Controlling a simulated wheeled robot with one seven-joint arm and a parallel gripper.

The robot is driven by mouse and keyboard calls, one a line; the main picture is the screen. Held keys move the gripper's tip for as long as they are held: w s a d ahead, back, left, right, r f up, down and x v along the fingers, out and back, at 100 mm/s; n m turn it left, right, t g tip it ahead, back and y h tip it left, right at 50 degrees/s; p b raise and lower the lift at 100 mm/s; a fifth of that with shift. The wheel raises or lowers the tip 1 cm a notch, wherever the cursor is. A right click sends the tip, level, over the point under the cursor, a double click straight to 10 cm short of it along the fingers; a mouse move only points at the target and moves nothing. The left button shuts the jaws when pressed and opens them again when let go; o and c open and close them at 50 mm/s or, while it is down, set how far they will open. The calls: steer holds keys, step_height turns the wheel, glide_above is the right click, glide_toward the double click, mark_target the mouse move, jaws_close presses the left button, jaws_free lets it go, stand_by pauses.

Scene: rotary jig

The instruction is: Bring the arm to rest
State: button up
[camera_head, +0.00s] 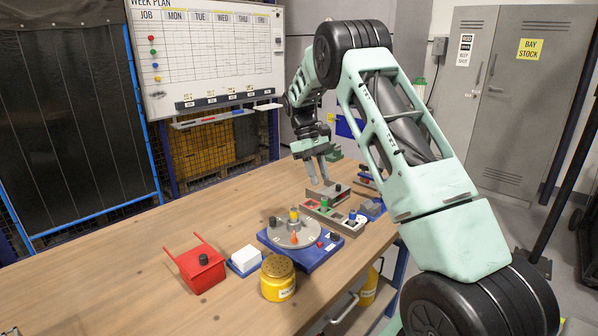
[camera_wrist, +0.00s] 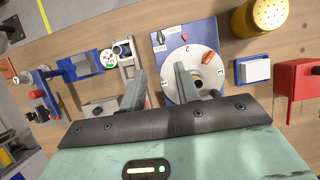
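The rotary jig stands near the middle of the bench in the head view. It has a blue base (camera_head: 318,258) and a round grey dial (camera_head: 308,234) carrying small yellow and orange parts. The wrist view shows its base (camera_wrist: 165,45) and the numbered dial (camera_wrist: 178,62), partly hidden behind one finger. My gripper (camera_head: 321,181) is in the air over the bench, beyond the jig. Its two fingers are apart with nothing between them, as the wrist view shows too (camera_wrist: 160,82).
Around the jig are a red bin (camera_head: 200,270), a white block (camera_head: 246,256) on a blue tray, a yellow can (camera_head: 278,280) with a perforated top, and grey fixtures (camera_head: 350,220) with small parts. The bench's left side is clear. A whiteboard (camera_head: 205,55) and grey lockers (camera_head: 510,120) stand behind.

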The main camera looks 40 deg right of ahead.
steer(key=s+a+r+n+t, duration=0.15)
steer(key=s+a, duration=0.25)
steer(key=a, duration=1.2)
steer(key=s+a+r+n+t, duration=0.1)
steer(key=s+a+r+n, duration=0.15)
steer(key=a, duration=1.35)
steer(key=s+a+n, duration=0.1)
steer(key=s+a, duration=0.3)
steer(key=s, duration=0.4)
steer(key=s+a+f+n+t, duration=0.1)
steer(key=s+a, duration=0.2)
steer(key=s, duration=0.5)
steer(key=s+a+f+n+t+y, duration=0.1)
steer(key=s+a, duration=0.3)
steer(key=s, duration=0.4)
steer(key=shift+s+a, duration=0.15)
steer(key=shift+a, duration=0.15)
